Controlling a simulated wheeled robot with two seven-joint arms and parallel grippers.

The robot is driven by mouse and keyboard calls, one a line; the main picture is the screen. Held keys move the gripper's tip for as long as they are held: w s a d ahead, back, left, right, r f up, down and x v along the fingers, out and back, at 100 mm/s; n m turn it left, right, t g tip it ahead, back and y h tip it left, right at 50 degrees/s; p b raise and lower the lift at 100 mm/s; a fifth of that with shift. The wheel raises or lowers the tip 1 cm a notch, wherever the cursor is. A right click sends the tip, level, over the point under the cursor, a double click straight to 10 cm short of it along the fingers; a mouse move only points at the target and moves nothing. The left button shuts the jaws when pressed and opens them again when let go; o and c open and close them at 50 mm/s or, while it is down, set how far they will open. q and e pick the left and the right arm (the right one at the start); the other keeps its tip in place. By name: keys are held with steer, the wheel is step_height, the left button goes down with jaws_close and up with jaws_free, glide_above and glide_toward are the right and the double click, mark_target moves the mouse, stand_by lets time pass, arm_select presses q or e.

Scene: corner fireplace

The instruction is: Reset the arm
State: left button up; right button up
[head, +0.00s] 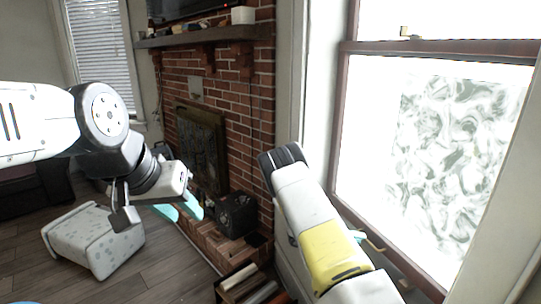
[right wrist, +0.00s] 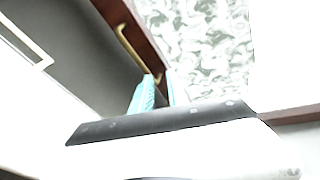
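My left gripper (head: 180,211) shows in the head view at the left, with two teal fingers spread apart and nothing between them. It hangs above the floor in front of the fireplace. My right arm (head: 312,215), white with a yellow band, rises bent beside the window in the head view; its gripper is mostly hidden there. In the right wrist view the right gripper's teal fingers (right wrist: 158,82) stand a little apart beside the brown window frame (right wrist: 137,38). A brass-coloured handle (right wrist: 128,45) on the frame runs toward the fingertips. I see nothing clearly held.
The window sill and frame (head: 385,255) are close to my right arm. A brick fireplace (head: 235,110) with a mantel (head: 205,36) stands ahead. A black box (head: 237,214) sits on the hearth. A pale patterned ottoman (head: 92,240) stands on the wooden floor below my left arm.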

steer(key=s+a+r+m+g+y, duration=0.1)
steer(key=s+a+r+m+y, duration=0.35)
steer(key=s+r+m, duration=0.4)
steer(key=s+a+r+m+g+y, duration=0.25)
steer(key=s+r+m+y, duration=0.25)
steer(key=r+m, duration=0.65)
steer(key=s+a+r+m+t+y, duration=0.7)
steer(key=s+a+r+m, duration=0.7)
steer(key=s+r, duration=0.2)
steer(key=shift+s+r, duration=0.15)
steer(key=shift+s, duration=0.75)
